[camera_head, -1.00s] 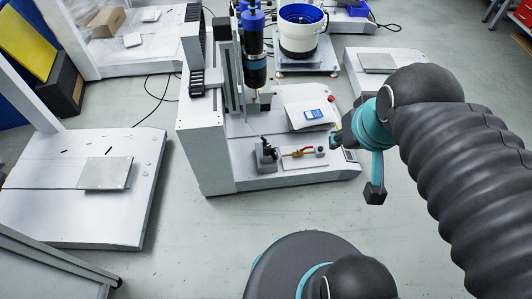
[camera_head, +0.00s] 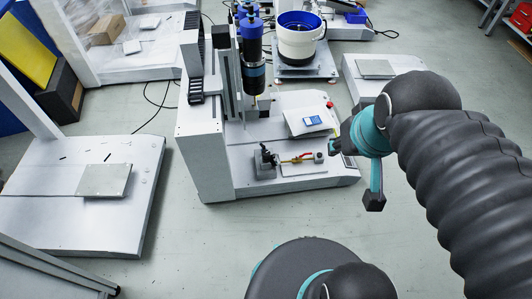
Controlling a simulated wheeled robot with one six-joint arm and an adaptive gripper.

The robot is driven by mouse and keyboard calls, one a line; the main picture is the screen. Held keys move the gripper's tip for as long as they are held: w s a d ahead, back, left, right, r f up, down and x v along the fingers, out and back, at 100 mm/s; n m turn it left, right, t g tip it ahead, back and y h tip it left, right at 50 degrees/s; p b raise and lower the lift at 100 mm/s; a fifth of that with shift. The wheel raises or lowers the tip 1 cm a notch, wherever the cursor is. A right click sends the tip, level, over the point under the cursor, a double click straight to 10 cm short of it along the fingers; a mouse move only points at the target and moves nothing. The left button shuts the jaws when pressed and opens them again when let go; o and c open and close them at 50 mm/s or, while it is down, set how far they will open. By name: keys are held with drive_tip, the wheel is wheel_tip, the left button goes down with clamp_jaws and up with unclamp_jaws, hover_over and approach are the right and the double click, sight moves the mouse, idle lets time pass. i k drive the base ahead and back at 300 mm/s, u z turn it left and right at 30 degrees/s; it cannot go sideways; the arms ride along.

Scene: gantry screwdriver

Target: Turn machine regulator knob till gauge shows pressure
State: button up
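The machine (camera_head: 205,150) is a white gantry unit with a blue and black screwdriver head (camera_head: 252,55) hanging over its base. On the front of the base sit a grey block with a dark fitting (camera_head: 264,163) and a small brass line with a red lever (camera_head: 302,157), ending in a small dark round part (camera_head: 319,157). I cannot tell which part is the regulator knob, and no gauge reading can be made out. My gripper (camera_head: 337,147) is at the machine's right side, close to the right end of the brass line; its fingers are small and partly hidden by my wrist.
A tilted panel with a blue screen (camera_head: 312,121) stands behind the brass line. A white bucket with a blue rim (camera_head: 300,40) is behind the machine. A white table with a grey plate (camera_head: 104,180) is at left. Grey floor is open in front.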

sight(265, 154)
drive_tip(key=z, duration=1.7)
drive_tip(key=i, duration=0.6)
drive_tip(key=u, duration=1.75)
